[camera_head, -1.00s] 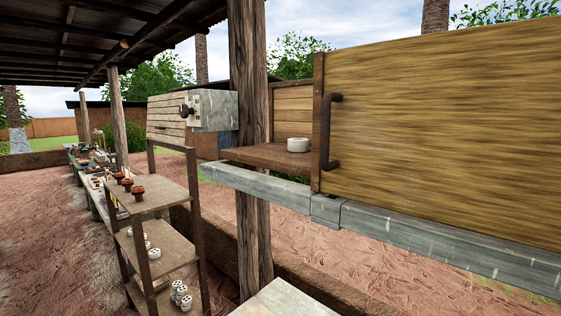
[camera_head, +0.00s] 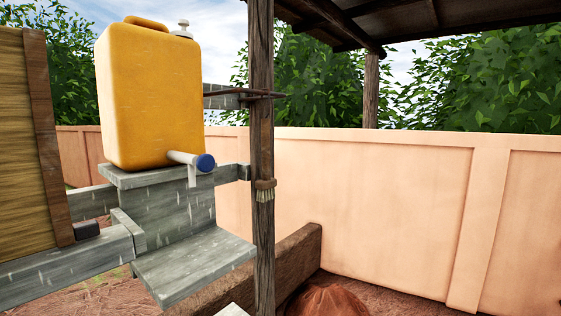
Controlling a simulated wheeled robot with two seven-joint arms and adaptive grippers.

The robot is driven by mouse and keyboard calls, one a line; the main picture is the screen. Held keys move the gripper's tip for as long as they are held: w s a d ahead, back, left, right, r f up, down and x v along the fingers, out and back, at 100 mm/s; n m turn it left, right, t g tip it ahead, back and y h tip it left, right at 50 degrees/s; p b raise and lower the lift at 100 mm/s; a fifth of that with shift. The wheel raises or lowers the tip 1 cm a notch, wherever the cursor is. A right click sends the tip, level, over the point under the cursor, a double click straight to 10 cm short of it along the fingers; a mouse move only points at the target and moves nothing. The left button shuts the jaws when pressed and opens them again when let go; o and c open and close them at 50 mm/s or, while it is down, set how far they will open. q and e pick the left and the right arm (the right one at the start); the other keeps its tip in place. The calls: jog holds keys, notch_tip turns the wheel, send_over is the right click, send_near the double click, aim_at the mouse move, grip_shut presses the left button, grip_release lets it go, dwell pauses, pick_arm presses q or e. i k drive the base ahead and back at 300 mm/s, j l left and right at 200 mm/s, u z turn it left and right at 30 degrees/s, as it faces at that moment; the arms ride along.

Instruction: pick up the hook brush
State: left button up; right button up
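Neither of my grippers shows in the head view.
A yellow jerrycan (camera_head: 150,95) with a blue-capped tap stands on a grey wooden stand (camera_head: 205,262) left of the wooden post (camera_head: 262,110). A wooden panel (camera_head: 22,140) is at far left. A peach wall (camera_head: 390,210) closes the back; a reddish-brown mound (camera_head: 327,300) lies below.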

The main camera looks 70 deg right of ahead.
aim_at(266, 186)
jog(key=z, duration=2.1)
